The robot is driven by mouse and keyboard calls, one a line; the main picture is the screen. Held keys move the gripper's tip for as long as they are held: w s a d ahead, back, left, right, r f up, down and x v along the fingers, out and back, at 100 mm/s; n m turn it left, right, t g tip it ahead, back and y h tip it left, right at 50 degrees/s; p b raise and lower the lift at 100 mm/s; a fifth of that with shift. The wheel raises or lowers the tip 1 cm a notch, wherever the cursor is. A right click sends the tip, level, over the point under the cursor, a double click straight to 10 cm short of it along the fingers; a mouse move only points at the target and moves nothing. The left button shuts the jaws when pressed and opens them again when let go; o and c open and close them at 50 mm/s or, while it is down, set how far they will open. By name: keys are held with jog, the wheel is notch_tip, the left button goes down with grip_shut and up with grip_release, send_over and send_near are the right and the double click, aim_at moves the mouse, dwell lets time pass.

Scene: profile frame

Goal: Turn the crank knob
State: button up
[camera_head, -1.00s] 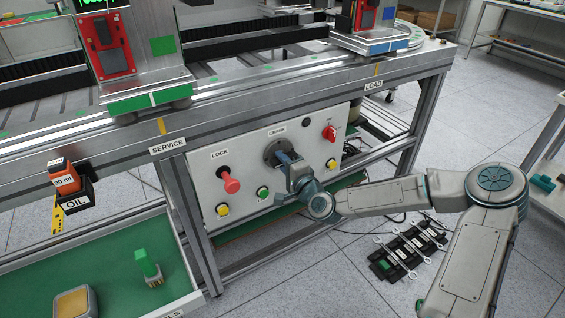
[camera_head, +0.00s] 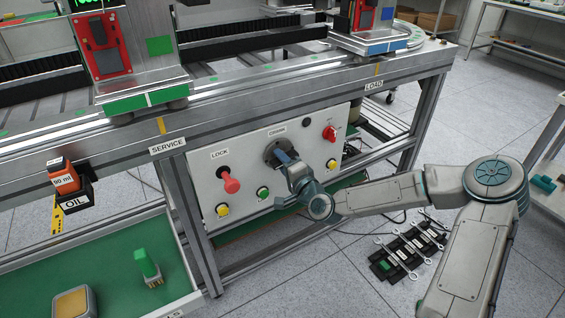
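The crank (camera_head: 276,152) is a dark round hub under a CRANK label on the light grey control panel (camera_head: 240,166). My gripper (camera_head: 289,166) is at the crank, reaching in from the lower right. Its wrist and fingers cover the lower right part of the crank, and the knob itself is hidden. I cannot tell whether the fingers are closed on the knob or only next to it.
The red LOCK knob (camera_head: 230,182) sticks out left of the crank. A red switch (camera_head: 329,132) is at the panel's right. Yellow and green buttons line the panel's lower part. An orange bottle (camera_head: 63,178) stands in the OIL holder. Wrenches (camera_head: 400,256) lie on a floor rack.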

jog(key=p+v, duration=0.2)
jog(key=v, duration=1.1)
jog(key=shift+s+d, duration=0.25)
jog(key=shift+s, duration=0.05)
